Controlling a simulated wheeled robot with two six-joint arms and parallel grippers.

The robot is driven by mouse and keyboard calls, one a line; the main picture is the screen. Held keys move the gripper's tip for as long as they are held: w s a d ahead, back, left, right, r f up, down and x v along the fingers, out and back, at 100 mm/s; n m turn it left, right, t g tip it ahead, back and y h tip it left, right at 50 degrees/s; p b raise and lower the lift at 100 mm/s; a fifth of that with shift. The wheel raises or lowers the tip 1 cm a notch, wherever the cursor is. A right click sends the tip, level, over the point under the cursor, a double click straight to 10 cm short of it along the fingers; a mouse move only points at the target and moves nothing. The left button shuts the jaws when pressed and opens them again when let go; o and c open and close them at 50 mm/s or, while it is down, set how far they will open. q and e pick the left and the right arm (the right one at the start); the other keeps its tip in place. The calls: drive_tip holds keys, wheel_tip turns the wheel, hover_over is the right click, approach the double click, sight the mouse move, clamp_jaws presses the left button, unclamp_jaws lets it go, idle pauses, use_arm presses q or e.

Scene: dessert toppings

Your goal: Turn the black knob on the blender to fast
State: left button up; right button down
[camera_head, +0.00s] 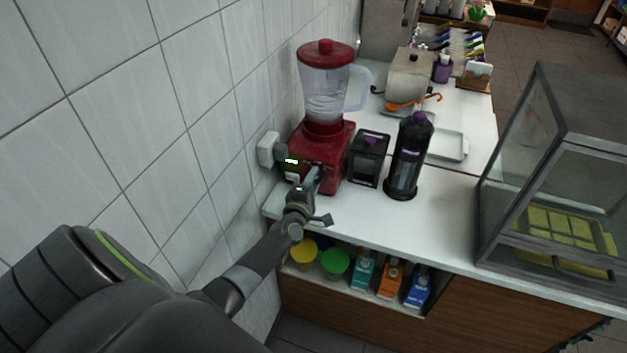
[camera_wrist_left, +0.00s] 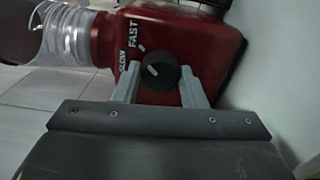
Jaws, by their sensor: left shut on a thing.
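The red blender (camera_head: 322,158) stands on the white counter against the tiled wall, with a clear jug and red lid. Its red base (camera_wrist_left: 178,40) shows in the left wrist view, with white FAST and SLOW labels left of the black knob (camera_wrist_left: 160,72). A short white mark is on the knob's face, left of its middle; which label it points to is hard to tell. My left gripper (camera_head: 315,183) is at the front of the base. In the left wrist view its two fingers (camera_wrist_left: 160,88) are on either side of the knob, shut on it. The knob is hidden in the head view.
A small black container (camera_head: 369,158) and a tall dark bottle (camera_head: 408,157) stand right of the blender. A glass display case (camera_head: 545,170) is at the right. Cartons and lidded tubs (camera_head: 336,263) sit on the shelf below. The counter front is clear between bottle and case.

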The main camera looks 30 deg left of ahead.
use_arm(q)
drive_tip(key=shift+f, duration=0.1)
idle(0.3)
drive_tip(key=o, duration=1)
drive_tip(key=shift+s+d, duration=0.1)
drive_tip(key=shift+s, duration=0.35)
drive_tip(key=shift+b+v, duration=0.55)
drive_tip(key=shift+v, duration=7.75)
drive_tip(key=shift+w+d, duration=0.1)
